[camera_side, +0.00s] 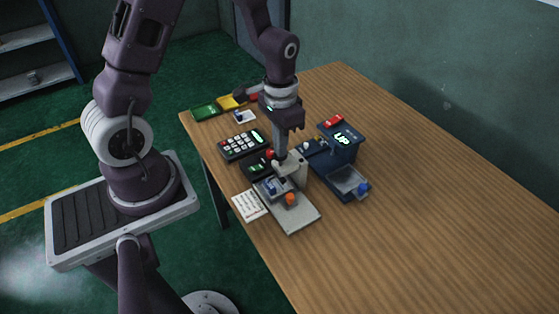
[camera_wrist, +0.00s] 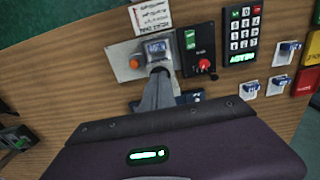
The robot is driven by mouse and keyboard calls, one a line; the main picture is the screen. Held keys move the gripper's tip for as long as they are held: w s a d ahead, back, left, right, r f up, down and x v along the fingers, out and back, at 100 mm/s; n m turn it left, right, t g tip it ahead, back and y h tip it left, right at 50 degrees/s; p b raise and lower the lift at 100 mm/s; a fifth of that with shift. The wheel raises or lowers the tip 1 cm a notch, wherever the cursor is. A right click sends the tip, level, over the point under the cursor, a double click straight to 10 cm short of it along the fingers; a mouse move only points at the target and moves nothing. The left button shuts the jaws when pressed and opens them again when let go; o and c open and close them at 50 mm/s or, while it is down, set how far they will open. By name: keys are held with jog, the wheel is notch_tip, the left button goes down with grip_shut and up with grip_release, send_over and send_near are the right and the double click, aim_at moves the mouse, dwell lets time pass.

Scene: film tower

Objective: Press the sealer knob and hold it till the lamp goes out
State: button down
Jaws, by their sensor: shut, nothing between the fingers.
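The sealer has a grey base plate (camera_side: 292,217) and a pale raised arm (camera_side: 296,167). It also shows in the wrist view as a grey plate (camera_wrist: 122,73). An orange dome (camera_side: 290,199), which looks like the lamp, sits on the plate; it shows in the wrist view too (camera_wrist: 134,63). I cannot tell for sure whether it is lit. A small blue and pale piece (camera_wrist: 155,47) lies at the sealer's head. My gripper (camera_side: 279,157) is shut and points down at the sealer's arm, seemingly touching its top. In the wrist view its fingertips (camera_wrist: 159,70) hide the knob.
A black box with a red knob (camera_side: 269,154) and a keypad (camera_side: 243,145) stand beside the sealer. A blue machine with a lit "UP" display (camera_side: 343,138) stands to the right. A printed card (camera_side: 249,205) lies at the table edge. The table's right side is clear.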

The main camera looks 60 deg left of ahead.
jog(key=shift+r, duration=3.1)
jog(key=s+d+r+t, duration=0.2)
jog(key=s+r, duration=0.5)
jog(key=r, duration=0.1)
jog(key=s+d+r+t, duration=0.3)
jog(key=s+r, duration=0.4)
jog(key=r, duration=0.1)
jog(key=shift+s+d+r+t, duration=0.2)
jog(key=shift+s+d+t, duration=0.1)
jog(key=shift+s+d, duration=0.05)
